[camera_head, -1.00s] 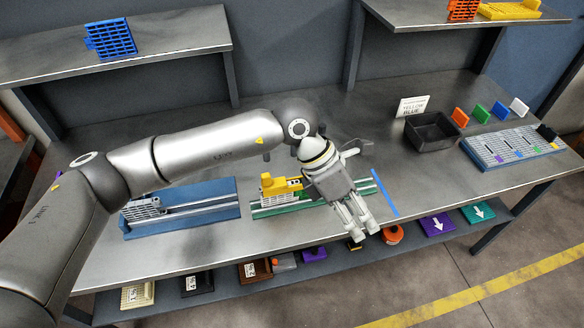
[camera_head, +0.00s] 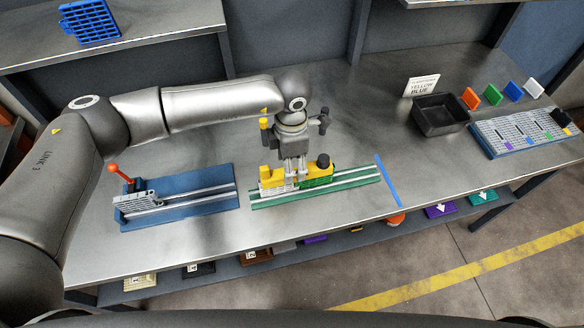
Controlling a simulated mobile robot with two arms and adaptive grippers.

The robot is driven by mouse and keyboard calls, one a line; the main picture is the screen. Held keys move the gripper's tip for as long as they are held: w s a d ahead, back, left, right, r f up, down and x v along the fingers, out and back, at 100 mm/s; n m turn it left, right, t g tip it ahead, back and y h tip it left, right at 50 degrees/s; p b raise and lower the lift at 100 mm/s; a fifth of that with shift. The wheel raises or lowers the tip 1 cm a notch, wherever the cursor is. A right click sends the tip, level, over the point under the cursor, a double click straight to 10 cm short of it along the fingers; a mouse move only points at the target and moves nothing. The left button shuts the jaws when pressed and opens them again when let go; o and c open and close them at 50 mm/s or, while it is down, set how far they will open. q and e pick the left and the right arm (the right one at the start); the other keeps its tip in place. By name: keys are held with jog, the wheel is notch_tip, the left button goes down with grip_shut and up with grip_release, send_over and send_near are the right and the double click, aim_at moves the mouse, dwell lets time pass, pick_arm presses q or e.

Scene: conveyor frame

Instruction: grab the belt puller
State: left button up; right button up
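A yellow block assembly (camera_head: 321,173) with a green part and a black knob sits on the green rail fixture (camera_head: 352,180). It may be the belt puller, but no label shows this. My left gripper (camera_head: 295,182) points straight down at the middle of the yellow assembly. Its fingertips overlap the yellow part, and I cannot tell whether they close on it. A blue rail fixture (camera_head: 190,208) stands to the left, with a grey toothed block (camera_head: 135,201) and a red-ball lever (camera_head: 114,168) at its left end. My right gripper is not in view.
A blue strip (camera_head: 388,181) lies right of the green fixture. A black bin (camera_head: 440,115), a small sign (camera_head: 421,86), several coloured tabs and a grey belt tray (camera_head: 520,134) are at the right. A shelf overhangs at the upper left. The table between fixtures and bin is clear.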

pick_arm(q)
notch_tip(320, 180, down, 3)
jog(key=shift+s+d+p, duration=0.1)
jog(key=shift+s+p, duration=0.05)
jog(key=shift+p, duration=0.5)
jog(key=shift+f, duration=0.3)
jog(key=shift+c, duration=1.9)
jog(key=c, duration=0.5)
jog(key=shift+c, duration=1.1)
grip_shut()
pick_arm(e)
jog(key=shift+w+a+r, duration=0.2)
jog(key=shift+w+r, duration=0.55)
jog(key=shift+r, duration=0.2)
pick_arm(q)
jog(key=shift+r, duration=0.15)
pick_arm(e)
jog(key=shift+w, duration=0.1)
